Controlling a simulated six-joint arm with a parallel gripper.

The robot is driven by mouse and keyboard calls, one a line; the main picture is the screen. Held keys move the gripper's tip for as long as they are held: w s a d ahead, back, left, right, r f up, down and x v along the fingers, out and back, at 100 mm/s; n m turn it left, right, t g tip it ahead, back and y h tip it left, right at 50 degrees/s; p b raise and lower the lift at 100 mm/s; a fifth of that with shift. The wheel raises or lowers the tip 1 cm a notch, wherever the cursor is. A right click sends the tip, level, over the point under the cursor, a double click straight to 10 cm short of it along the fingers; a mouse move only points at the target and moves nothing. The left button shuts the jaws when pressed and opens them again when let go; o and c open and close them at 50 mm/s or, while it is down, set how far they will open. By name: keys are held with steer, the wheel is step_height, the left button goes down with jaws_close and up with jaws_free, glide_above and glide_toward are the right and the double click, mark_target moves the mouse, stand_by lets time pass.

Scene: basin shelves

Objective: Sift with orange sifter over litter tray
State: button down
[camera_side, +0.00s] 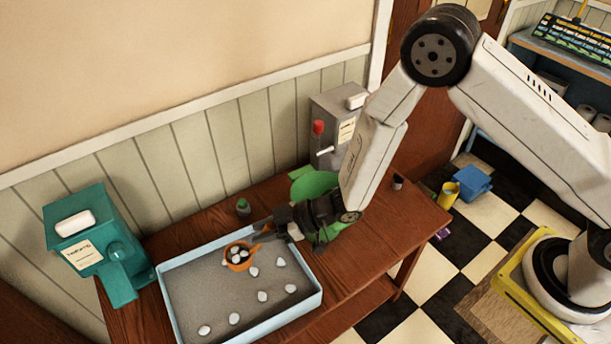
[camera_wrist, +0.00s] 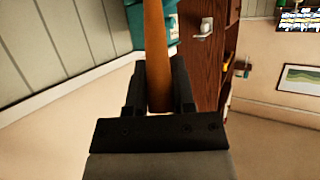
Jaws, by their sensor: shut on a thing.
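The orange sifter (camera_side: 238,266) is over the litter tray (camera_side: 312,303), near the tray's back edge, with several white lumps in its bowl. I cannot tell whether its bowl touches the litter. The light blue tray holds grey litter with several white lumps (camera_side: 262,296) lying on it. My gripper (camera_side: 268,229) is at the tray's back right edge, shut on the sifter's handle. In the wrist view the orange handle (camera_wrist: 157,60) stands between the two black fingers (camera_wrist: 160,95); the bowl is not seen there.
A teal dispenser (camera_side: 90,245) stands left of the tray. A grey dispenser (camera_side: 335,125) with a red knob stands at the back right. A small green-capped bottle (camera_side: 243,207) is behind the tray. The wooden table (camera_side: 385,225) has free room at right.

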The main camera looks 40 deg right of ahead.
steer(key=shift+d, duration=0.55)
steer(key=shift+w+a, duration=0.15)
steer(key=shift+a, duration=1.6)
steer(key=shift+w+a, duration=0.1)
steer(key=shift+a, duration=1.65)
steer(key=shift+r, duration=0.1)
